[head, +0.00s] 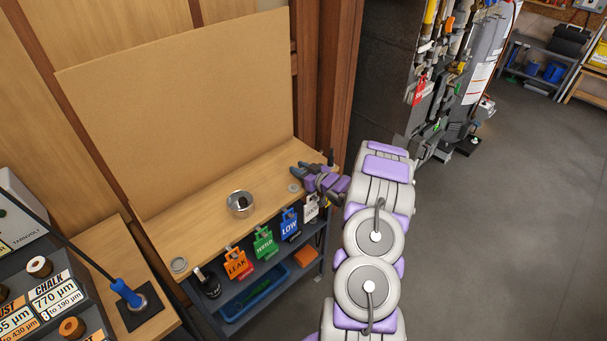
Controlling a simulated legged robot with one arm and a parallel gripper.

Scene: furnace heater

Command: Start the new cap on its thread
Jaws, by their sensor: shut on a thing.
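My gripper (319,181) is over the right end of the wooden bench (215,222), its fingers pointing left. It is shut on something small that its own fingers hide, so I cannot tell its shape. A flat grey disc (293,188) lies on the bench just left of the fingers. I cannot tell whether it is a cap. A short dark upright piece (331,157) shows just behind the gripper. I cannot make out a bare thread on the pipes and grey unit (440,85) at upper right.
A metal bowl (240,203) with something dark inside and a round tin (179,265) stand on the bench. Coloured tags, including an orange LEAK tag (237,263), hang along its front edge. A red tag (419,90) hangs by the pipes. The floor (500,220) at right is clear.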

